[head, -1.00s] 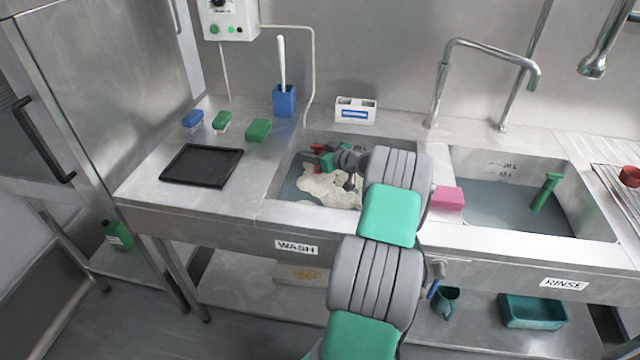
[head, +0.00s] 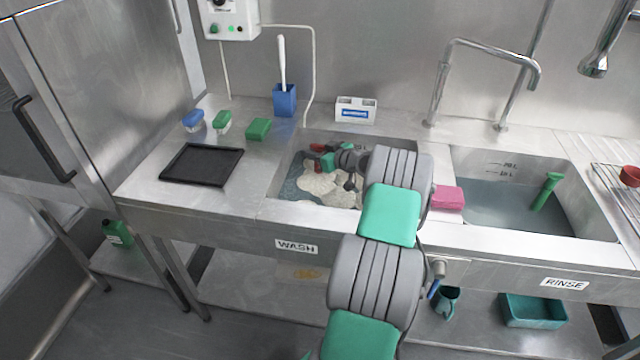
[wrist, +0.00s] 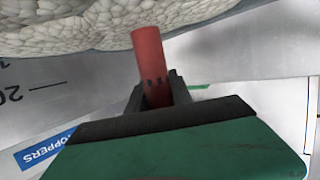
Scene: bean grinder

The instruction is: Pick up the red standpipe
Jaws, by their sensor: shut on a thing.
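The red standpipe (wrist: 148,55) is a plain red tube, seen in the wrist view between the two dark fingers of my gripper (wrist: 157,90). My gripper is shut on it. Its far end reaches toward the white foam. In the head view a small red part of the standpipe (head: 318,147) shows at my gripper (head: 322,156), over the back left of the wash sink (head: 290,160). Most of the pipe is hidden there by the gripper and wrist.
White foam (head: 325,188) floats in the wash sink. A pink sponge (head: 448,197) lies on the ledge between the sinks. A black tray (head: 200,166) lies left; a stoppers box (head: 356,110) stands behind.

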